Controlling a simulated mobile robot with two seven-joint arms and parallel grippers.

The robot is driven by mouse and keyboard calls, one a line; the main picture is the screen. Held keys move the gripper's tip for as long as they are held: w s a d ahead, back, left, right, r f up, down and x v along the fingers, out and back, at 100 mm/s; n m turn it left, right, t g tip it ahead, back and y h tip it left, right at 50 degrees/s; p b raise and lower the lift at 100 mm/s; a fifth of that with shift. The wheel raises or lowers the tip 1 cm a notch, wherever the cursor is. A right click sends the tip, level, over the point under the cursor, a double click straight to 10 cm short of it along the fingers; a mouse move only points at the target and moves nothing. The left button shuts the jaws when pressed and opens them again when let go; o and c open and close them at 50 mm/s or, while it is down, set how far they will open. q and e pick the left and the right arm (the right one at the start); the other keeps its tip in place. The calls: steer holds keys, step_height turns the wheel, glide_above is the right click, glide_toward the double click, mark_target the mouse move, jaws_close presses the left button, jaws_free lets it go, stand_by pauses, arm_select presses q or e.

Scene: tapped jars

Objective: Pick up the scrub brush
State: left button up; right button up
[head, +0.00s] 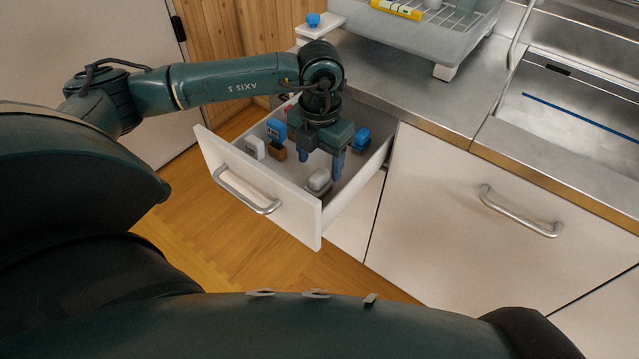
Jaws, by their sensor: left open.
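My left gripper (322,163) reaches down into the open drawer (268,186) with its fingers pointing down. It is open, with nothing visible between its fingers. Several small block-like items with blue or white tops lie in the drawer; I cannot tell for sure which is the scrub brush. A white-topped item with a dark base (319,180) lies just below and in front of the fingers. A blue-topped item with a brown base (361,139) is to their right. Another blue item (276,130) and a white one (255,147) are to their left. The gripper hides part of the drawer floor.
The drawer's front panel and side walls stand around the gripper. The steel counter (430,88) is behind it, with a dish rack (425,35) holding a yellow item (397,9). A sink (570,100) is at right. A small blue thing (313,19) sits on a white ledge.

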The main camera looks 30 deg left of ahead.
mark_target(319, 173)
arm_select(q)
step_height(319, 173, down, 6)
steer(key=shift+r, duration=0.15)
steer(key=shift+f, duration=0.2)
arm_select(e)
steer(key=shift+d+r, duration=0.15)
arm_select(q)
steer(key=shift+c, duration=0.3)
steer(key=c, duration=1)
